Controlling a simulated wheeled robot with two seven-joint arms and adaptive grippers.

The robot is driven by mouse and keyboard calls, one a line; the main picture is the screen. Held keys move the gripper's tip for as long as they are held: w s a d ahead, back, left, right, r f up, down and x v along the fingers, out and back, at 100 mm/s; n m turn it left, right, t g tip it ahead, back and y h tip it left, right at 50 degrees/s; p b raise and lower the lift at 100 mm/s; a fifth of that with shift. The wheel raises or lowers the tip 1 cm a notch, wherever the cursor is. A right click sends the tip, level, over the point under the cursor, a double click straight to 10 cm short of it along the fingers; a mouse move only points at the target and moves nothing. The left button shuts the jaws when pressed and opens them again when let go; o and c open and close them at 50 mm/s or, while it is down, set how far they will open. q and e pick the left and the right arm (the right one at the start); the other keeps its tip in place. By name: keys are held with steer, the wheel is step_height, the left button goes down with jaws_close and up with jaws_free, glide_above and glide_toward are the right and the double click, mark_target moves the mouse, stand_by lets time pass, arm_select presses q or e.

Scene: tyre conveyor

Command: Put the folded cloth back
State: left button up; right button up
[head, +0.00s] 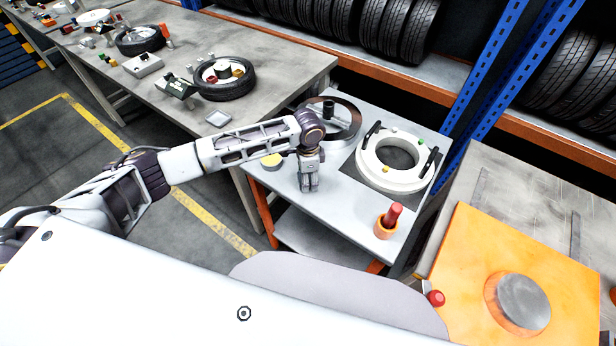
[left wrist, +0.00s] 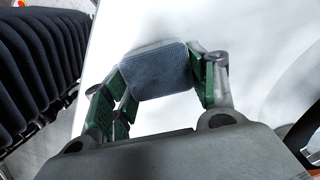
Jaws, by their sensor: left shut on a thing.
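The folded cloth (left wrist: 157,70) is a small blue-grey, ribbed square in the left wrist view. My left gripper (left wrist: 160,85) is shut on it, with the green-lined fingers at its left and right sides. In the head view my left gripper (head: 309,186) points down over the left part of the grey cart top (head: 340,215). The cloth cannot be made out there, and I cannot tell whether it touches the surface. My right gripper is not in view.
On the cart are a yellow-topped round tin (head: 271,161), a dark ring (head: 340,124), a white ring fixture (head: 396,165) and a red-topped orange cup (head: 387,222). A grey square pad (head: 219,118) lies on the long bench (head: 290,75). The cart's front middle is clear.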

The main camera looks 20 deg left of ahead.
arm_select(q)
steer(key=shift+f, duration=0.1)
stand_by(0.3)
steer(key=o, duration=1)
step_height(320, 180, up, 12)
steer(key=shift+r+b, duration=0.15)
steer(key=shift+b, duration=0.25)
stand_by(0.3)
